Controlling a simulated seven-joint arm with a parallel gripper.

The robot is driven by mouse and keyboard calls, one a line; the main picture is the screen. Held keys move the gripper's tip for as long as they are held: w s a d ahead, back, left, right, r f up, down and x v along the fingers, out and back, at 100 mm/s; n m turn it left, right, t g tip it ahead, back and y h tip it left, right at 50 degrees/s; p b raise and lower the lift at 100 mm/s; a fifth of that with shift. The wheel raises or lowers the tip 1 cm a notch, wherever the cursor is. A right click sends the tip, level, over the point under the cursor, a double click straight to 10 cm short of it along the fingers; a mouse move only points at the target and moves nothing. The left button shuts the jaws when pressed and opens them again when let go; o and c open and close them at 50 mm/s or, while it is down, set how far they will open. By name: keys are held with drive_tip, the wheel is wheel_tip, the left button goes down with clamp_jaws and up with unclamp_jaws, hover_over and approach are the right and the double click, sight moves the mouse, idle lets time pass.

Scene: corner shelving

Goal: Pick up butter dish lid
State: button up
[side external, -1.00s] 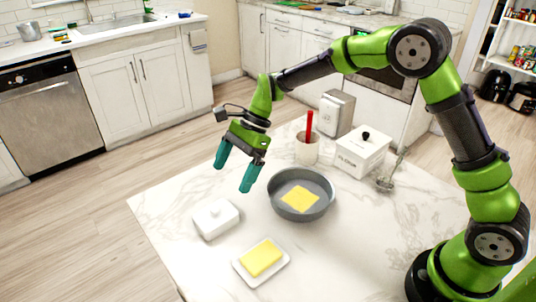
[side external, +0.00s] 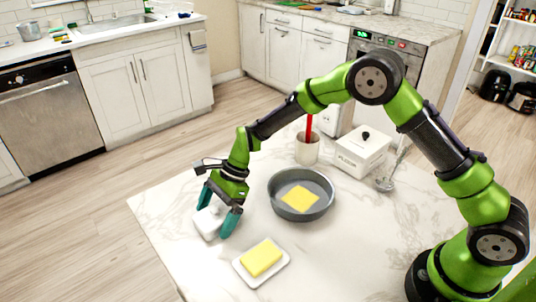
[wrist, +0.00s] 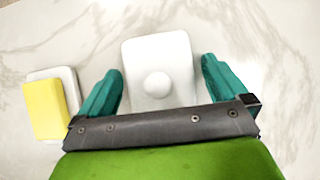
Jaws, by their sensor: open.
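The white butter dish lid (side external: 206,222) rests on the marble table near its left edge. It has a round knob on top, seen from above in the wrist view (wrist: 158,58). My gripper (side external: 218,211) is open and lowered around the lid. In the wrist view my gripper (wrist: 160,88) has one teal finger on each side of the lid, and the knob lies between them. I cannot tell whether the fingers touch the lid. The butter dish (side external: 249,281) with a yellow butter block (side external: 261,257) sits apart from the lid, toward the table's front.
A grey pan (side external: 275,205) with a yellow square (side external: 300,198) in it stands right of my gripper. Behind it are a crock (side external: 307,152) with a red-handled utensil and a white flour box (side external: 362,155). The marble between the lid and the pan is clear.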

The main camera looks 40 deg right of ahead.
sight(214, 207)
drive_tip(key=c, duration=1)
drive_tip(key=shift+r, duration=0.25)
wheel_tip(214, 207, up, 9)
drive_tip(key=shift+f, duration=0.1)
drive_tip(key=s, duration=1)
drive_tip(key=s+d, duration=0.1)
drive_tip(key=s, duration=0.4)
drive_tip(key=shift+s+d+f, duration=0.1)
drive_tip(key=shift+s, duration=0.25)
drive_tip(key=shift+f, duration=0.15)
